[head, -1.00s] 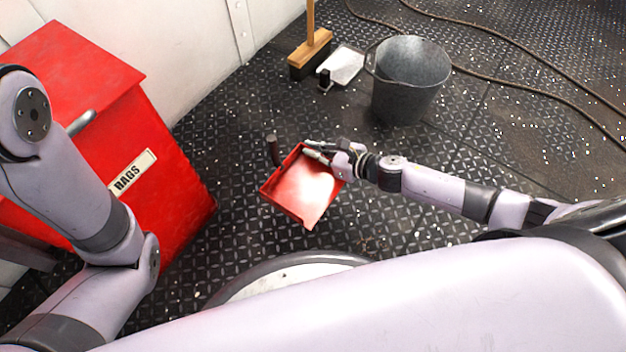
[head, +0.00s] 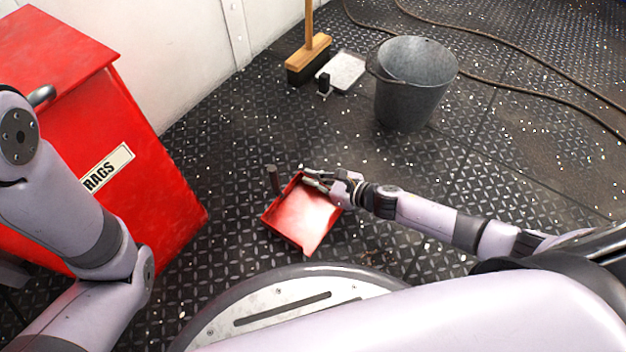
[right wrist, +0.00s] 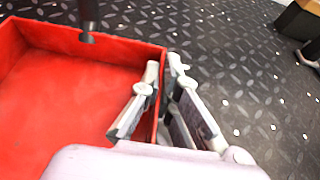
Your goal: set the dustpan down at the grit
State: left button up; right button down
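The red dustpan (head: 303,218) hangs or rests just in front of my base, its dark handle (head: 273,178) standing up at its far left corner. My right gripper (head: 308,178) has its fingers on either side of the pan's wall and is shut on it. The right wrist view shows one finger inside the pan (right wrist: 70,95) and one outside. I cannot tell whether the pan touches the floor. A small patch of brownish bits, likely the grit (head: 376,258), lies right of the pan near my base. My left gripper is out of view.
A red rags bin (head: 150,190) stands at left. A grey bucket (head: 412,95), a broom (head: 309,62) and a white dustpan-like item with a black handle (head: 344,72) are at the back. Hoses (head: 500,85) cross the upper right. White specks dot the deck; its middle is clear.

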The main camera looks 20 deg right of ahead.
jog(key=shift+f, duration=0.2)
jog(key=c, duration=1.8)
grip_release()
jog(key=shift+s+d+r, duration=0.15)
jog(key=shift+s+r, duration=0.05)
jog(key=shift+r, duration=0.15)
jog(key=p+v, duration=0.5)
jog(key=v, duration=0.5)
jog(key=shift+s+d+r, duration=0.15)
jog(key=shift+s+d, duration=0.05)
jog(key=shift+s, duration=0.05)
jog(key=shift+s+d+r+p, duration=0.1)
jog(key=shift+s+d+p, duration=0.15)
jog(key=shift+s+p, duration=0.05)
